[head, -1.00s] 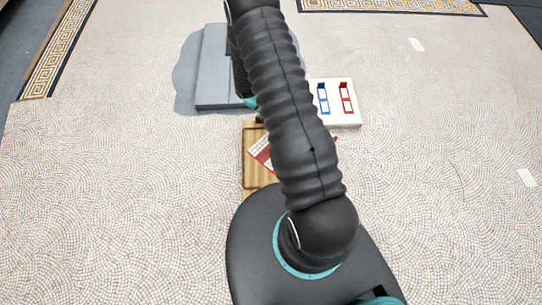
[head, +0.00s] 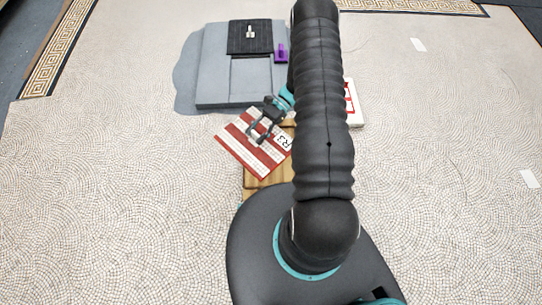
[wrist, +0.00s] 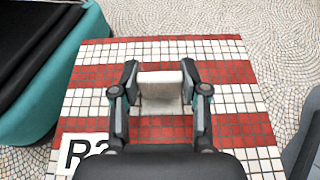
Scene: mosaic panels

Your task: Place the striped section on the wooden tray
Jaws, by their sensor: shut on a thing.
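The striped section (head: 246,153) is a square panel of red and white tile bands with a white R-label at one corner. My gripper (head: 262,128) is shut on the pale block-shaped handle (wrist: 160,88) in the middle of the striped section (wrist: 225,128). In the head view the panel is turned like a diamond and overlaps the left part of the wooden tray (head: 258,182). I cannot tell whether it touches the tray. My arm hides the tray's right part.
A grey slab (head: 215,85) with a dark panel (head: 250,37) and a purple piece (head: 281,54) lies beyond the tray. A white board (head: 356,108) with red marks is partly behind my arm. The pebbled floor at left is clear.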

